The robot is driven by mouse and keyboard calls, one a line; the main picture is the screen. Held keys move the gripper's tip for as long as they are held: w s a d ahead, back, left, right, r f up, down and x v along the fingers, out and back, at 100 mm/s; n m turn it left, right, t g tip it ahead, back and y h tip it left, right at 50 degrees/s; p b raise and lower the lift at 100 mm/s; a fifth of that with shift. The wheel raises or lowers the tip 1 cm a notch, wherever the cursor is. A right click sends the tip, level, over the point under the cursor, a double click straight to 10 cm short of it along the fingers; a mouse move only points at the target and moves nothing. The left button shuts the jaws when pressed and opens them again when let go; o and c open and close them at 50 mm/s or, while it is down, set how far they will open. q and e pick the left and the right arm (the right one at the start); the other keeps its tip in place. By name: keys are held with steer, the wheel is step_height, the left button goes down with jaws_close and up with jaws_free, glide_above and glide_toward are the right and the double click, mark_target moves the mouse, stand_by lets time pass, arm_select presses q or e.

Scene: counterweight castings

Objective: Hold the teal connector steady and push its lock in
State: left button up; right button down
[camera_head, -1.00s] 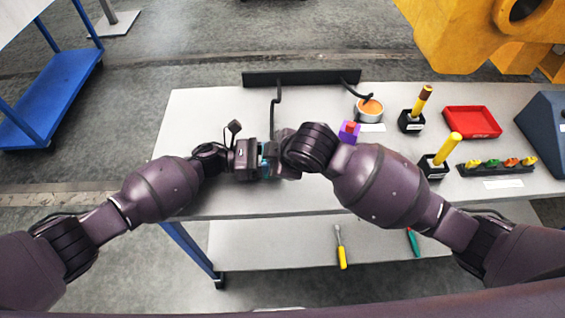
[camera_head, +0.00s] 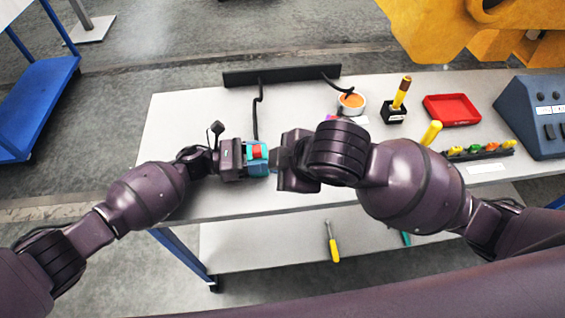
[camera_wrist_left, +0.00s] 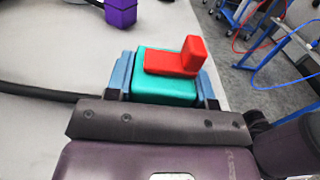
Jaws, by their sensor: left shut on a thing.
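The teal connector (camera_head: 262,168) is held above the near left part of the table. My left gripper (camera_head: 257,160) is shut on it, with a blue finger on each side in the left wrist view (camera_wrist_left: 165,88). The red lock (camera_head: 257,152) lies on top of the connector; in the left wrist view the lock (camera_wrist_left: 172,63) has a raised tab at its right end. I cannot tell how deep it sits. My right gripper (camera_head: 280,160) is just right of the connector, apparently apart from it. Its fingers are hard to make out.
A purple block (camera_wrist_left: 120,12) lies farther back, mostly hidden by my right wrist in the head view. A black bar with hooks (camera_head: 282,76), an orange-filled cup (camera_head: 352,103), a red tray (camera_head: 452,110) and a blue console (camera_head: 535,115) stand behind or right.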

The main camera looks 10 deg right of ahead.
stand_by(0.3)
arm_select(q)
steer(key=o, duration=1.1)
